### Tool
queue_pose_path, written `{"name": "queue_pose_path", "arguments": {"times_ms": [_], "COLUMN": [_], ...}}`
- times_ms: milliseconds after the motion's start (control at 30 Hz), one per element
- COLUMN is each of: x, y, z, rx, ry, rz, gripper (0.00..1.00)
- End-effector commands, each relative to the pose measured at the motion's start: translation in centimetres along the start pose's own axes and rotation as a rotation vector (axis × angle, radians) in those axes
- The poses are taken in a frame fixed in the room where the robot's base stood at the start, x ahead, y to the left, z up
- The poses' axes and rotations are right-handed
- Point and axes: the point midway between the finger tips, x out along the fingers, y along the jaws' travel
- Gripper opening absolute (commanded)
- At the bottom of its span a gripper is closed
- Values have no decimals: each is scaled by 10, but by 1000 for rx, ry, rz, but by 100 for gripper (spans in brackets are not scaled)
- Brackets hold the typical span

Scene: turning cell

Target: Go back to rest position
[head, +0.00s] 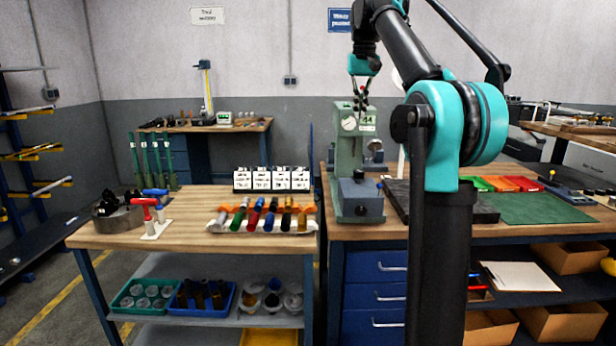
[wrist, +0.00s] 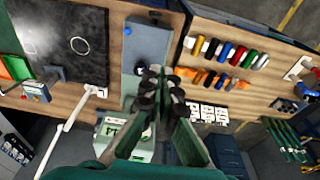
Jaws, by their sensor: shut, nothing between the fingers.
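My gripper (head: 360,100) is at the end of my raised arm, pointing down in the head view. It appears over or in front of the green bench tester (head: 347,165) with the round dial; I cannot tell the exact gap. In the wrist view my gripper (wrist: 160,78) has its fingertips close together with nothing between them. The tester's grey base (wrist: 148,42) and its display (wrist: 112,130) show past the fingers. My upper arm hides part of the right bench in the head view.
The left wooden table (head: 190,240) bears a rack of coloured handles (head: 262,225), white label blocks (head: 272,179) and red and blue T-handled tools (head: 148,212). The right bench holds a dark plate (head: 480,212), a green mat (head: 535,208) and coloured trays (head: 500,184). Space above the left table looks clear.

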Motion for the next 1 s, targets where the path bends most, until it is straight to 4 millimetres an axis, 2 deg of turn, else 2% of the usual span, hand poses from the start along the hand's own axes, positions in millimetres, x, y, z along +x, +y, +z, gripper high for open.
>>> {"name": "queue_pose_path", "arguments": {"times_ms": [267, 467, 567, 667, 767, 867, 1000], "x": [26, 59, 82, 114, 155, 198, 258], "y": [3, 7, 9, 12, 16, 21, 27], "z": [3, 11, 19, 34, 57, 87, 137], "rx": [1, 1, 1, 1, 1, 2, 3], "ry": [14, 30, 41, 55, 75, 93, 120], "rz": [-1, -2, -3, -4, -4, -5, -5], "gripper": [0, 0, 0, 0, 0, 0, 0]}}
